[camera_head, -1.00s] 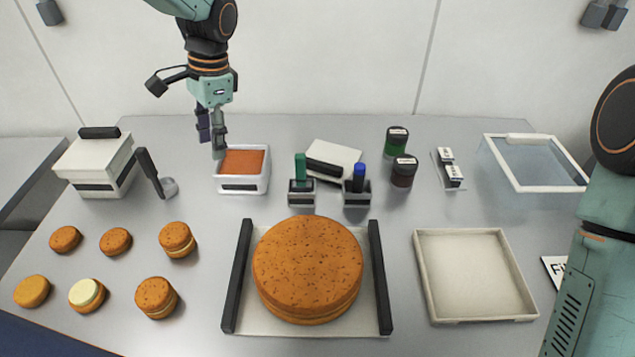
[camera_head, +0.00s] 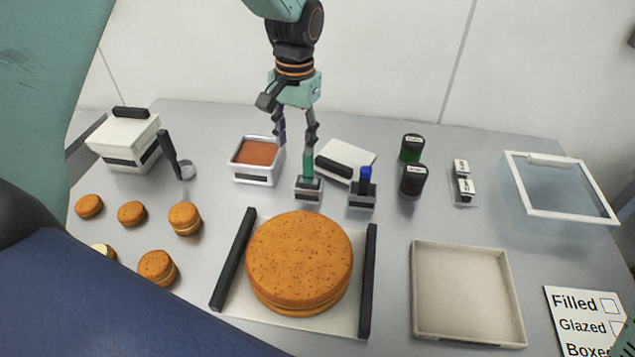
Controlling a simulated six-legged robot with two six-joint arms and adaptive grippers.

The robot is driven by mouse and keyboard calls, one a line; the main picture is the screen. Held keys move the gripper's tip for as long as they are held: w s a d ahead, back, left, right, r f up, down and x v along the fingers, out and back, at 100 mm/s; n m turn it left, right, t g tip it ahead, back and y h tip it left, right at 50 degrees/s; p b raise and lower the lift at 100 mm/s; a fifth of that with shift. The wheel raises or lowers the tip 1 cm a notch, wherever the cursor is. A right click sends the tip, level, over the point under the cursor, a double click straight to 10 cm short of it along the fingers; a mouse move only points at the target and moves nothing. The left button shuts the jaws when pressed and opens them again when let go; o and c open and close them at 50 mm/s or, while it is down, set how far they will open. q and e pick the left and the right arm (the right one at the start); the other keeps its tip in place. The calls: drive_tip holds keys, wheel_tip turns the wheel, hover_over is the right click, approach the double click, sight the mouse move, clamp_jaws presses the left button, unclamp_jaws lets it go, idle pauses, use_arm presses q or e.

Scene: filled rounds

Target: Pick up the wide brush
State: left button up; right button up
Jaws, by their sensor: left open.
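A green-handled tool (camera_head: 308,167) stands upright in a small dark-fronted holder (camera_head: 308,190) behind the large round cake. A blue-handled tool (camera_head: 365,180) stands upright in a similar holder (camera_head: 362,201) to its right. Their lower ends are hidden in the holders, so I cannot tell which is the wide brush. My left gripper (camera_head: 296,147) points down, open, with its right finger just above or behind the green handle and its left finger by the orange-filled tub. It holds nothing that I can see. My right gripper is out of view.
The orange-filled tub (camera_head: 254,177) and a white box with a dark handle (camera_head: 343,163) stand close by. A large cake (camera_head: 300,258) sits on a board with dark rails. Dark jars (camera_head: 413,181) and an empty tray (camera_head: 465,332) are to the right. Small cakes stand left.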

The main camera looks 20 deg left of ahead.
sight(308, 168)
use_arm(q)
drive_tip(key=shift+w+d+f+n, duration=0.1)
drive_tip(key=shift+w+d+n, duration=0.2)
drive_tip(key=shift+d+n, duration=0.35)
drive_tip(key=shift+w+d+n, duration=0.25)
drive_tip(key=shift+d+n, duration=0.15)
drive_tip(key=shift+n, duration=0.15)
drive_tip(key=shift+t, duration=0.3)
drive_tip(key=shift+a+n, duration=0.2)
drive_tip(key=shift+n, duration=0.2)
drive_tip(key=shift+a+f, duration=0.1)
drive_tip(key=shift+f, duration=0.25)
drive_tip(key=f, duration=0.6)
drive_tip(key=shift+s+d+p, duration=0.2)
drive_tip(key=shift+d+p, duration=0.1)
drive_tip(key=shift+d, duration=0.1)
drive_tip(key=shift+f, duration=0.6)
drive_tip(key=shift+c, duration=0.4)
